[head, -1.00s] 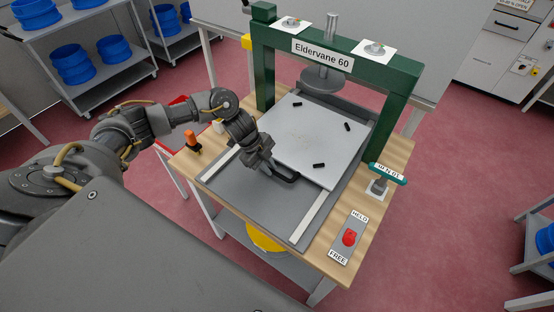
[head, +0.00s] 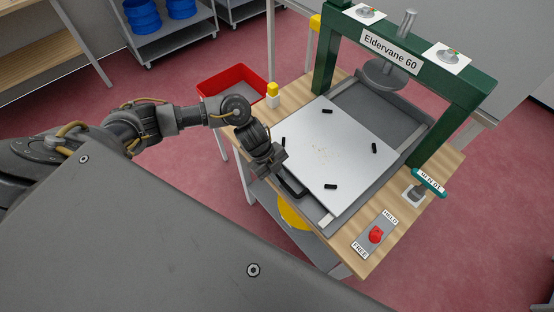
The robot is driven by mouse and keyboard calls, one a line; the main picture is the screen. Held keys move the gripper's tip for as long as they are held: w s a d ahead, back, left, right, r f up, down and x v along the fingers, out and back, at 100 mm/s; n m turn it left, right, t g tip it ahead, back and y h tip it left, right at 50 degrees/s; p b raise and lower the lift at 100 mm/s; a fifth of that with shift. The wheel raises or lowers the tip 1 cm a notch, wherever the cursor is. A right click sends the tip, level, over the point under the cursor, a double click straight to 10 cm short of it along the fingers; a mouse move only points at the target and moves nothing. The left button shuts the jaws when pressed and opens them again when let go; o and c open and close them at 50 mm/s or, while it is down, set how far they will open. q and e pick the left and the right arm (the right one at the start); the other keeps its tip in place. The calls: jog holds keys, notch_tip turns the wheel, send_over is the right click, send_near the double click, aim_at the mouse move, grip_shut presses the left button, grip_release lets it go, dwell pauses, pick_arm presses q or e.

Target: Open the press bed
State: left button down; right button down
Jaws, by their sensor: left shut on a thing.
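The press bed is a flat light-grey plate (head: 345,150) with several short black pegs on top and a black bar handle (head: 293,190) on its near edge. My left gripper (head: 281,174) is shut on this handle, at its left end, and partly hides it. The plate lies over the near part of its grey tray. The tray's bare floor (head: 380,108) shows behind it, below the round press head (head: 385,73) of the green frame (head: 465,88). My right gripper is out of view.
A red knob (head: 376,235) between the labels HELD and FREE sits on the wooden bench at the front right. A teal T-handle (head: 429,182) stands near the right post. A red bin (head: 231,82) is left of the bench. Open red floor lies around.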

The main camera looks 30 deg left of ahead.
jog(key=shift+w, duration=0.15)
pick_arm(q)
jog(key=c, duration=1.4)
grip_release()
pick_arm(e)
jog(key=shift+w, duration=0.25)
pick_arm(q)
jog(key=b+v, duration=0.1)
jog(key=v, duration=0.9)
jog(key=shift+a+r, duration=0.2)
jog(key=shift+r, duration=0.15)
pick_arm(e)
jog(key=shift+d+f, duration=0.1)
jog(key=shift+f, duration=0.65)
